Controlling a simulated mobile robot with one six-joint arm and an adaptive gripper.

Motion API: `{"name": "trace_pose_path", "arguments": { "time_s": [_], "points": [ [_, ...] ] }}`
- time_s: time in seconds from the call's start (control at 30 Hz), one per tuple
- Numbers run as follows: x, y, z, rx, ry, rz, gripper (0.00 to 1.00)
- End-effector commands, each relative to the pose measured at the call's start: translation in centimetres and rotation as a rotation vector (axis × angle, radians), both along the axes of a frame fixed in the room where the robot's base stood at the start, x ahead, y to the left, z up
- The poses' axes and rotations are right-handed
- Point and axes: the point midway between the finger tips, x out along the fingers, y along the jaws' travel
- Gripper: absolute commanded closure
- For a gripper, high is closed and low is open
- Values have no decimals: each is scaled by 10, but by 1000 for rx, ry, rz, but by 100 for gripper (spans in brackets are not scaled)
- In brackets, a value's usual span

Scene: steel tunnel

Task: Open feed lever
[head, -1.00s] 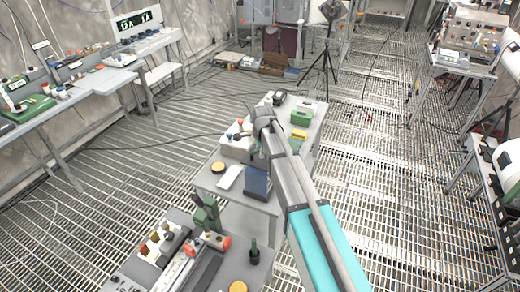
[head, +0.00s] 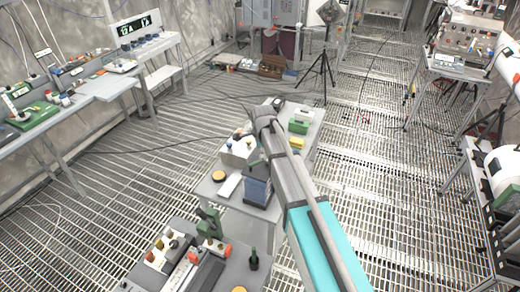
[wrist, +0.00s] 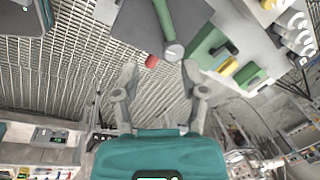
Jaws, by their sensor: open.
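No lever can be surely named as the feed lever. A green part with a dark bar (wrist: 208,47) is at upper right. In the head view my arm reaches over the middle table (head: 208,188); its end hides part of a white box with knobs (head: 238,152).
A nearer bench holds a green upright part (head: 208,222), orange-red knobs and a dark bottle (head: 254,260). Green (head: 299,126) and yellow (head: 297,142) boxes stand at the middle table's far end. A black tripod (head: 325,70) stands behind. Open grating lies either side.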

Motion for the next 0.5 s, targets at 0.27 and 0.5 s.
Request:
{"name": "trace_pose_path", "arguments": {
  "time_s": [0.27,0.5],
  "points": [
    [-5,-2,28,0,0,0,45],
    [-8,-2,43,0,0,0,45]
  ]
}}
